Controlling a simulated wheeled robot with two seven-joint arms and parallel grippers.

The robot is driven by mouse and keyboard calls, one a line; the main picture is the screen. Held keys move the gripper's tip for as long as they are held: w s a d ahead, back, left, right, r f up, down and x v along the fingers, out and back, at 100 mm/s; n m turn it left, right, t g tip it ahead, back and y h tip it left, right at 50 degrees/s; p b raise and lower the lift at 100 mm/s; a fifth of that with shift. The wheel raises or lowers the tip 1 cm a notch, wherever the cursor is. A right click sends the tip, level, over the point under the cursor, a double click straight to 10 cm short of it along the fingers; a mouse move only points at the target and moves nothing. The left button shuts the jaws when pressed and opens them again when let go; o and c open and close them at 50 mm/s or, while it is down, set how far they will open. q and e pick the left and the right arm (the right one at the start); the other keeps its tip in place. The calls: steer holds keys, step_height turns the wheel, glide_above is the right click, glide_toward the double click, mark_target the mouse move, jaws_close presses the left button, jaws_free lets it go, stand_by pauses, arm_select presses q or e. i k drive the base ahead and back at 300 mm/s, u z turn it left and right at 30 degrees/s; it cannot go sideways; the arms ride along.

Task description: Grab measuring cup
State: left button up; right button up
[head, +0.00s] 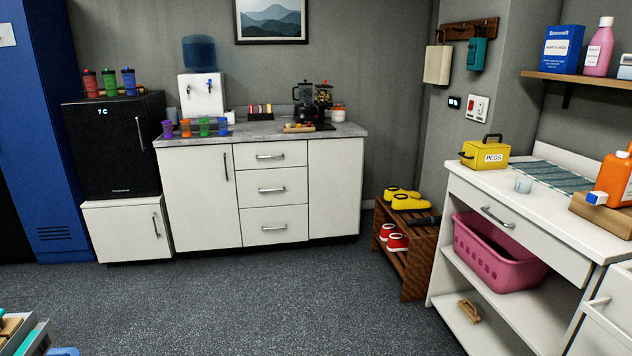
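A small pale, translucent cup (523,184), which looks like the measuring cup, stands on the white counter (570,218) at the right. It is between the yellow pegs box (485,153) and the orange bottle (613,180), in front of a striped green-grey cloth (570,178). Any markings on it are too small to read. Neither of my grippers shows in the head view.
A pink basket (495,255) sits on the shelf below the counter. A wooden shoe rack (415,262) stands left of it. A white cabinet with drawers (200,197) lines the back wall. The grey carpet (270,300) in the middle is clear.

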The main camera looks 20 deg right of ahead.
mark_target(523, 184)
steer(key=z, duration=0.25)
steer(key=i, duration=2.35)
steer(key=z, duration=0.75)
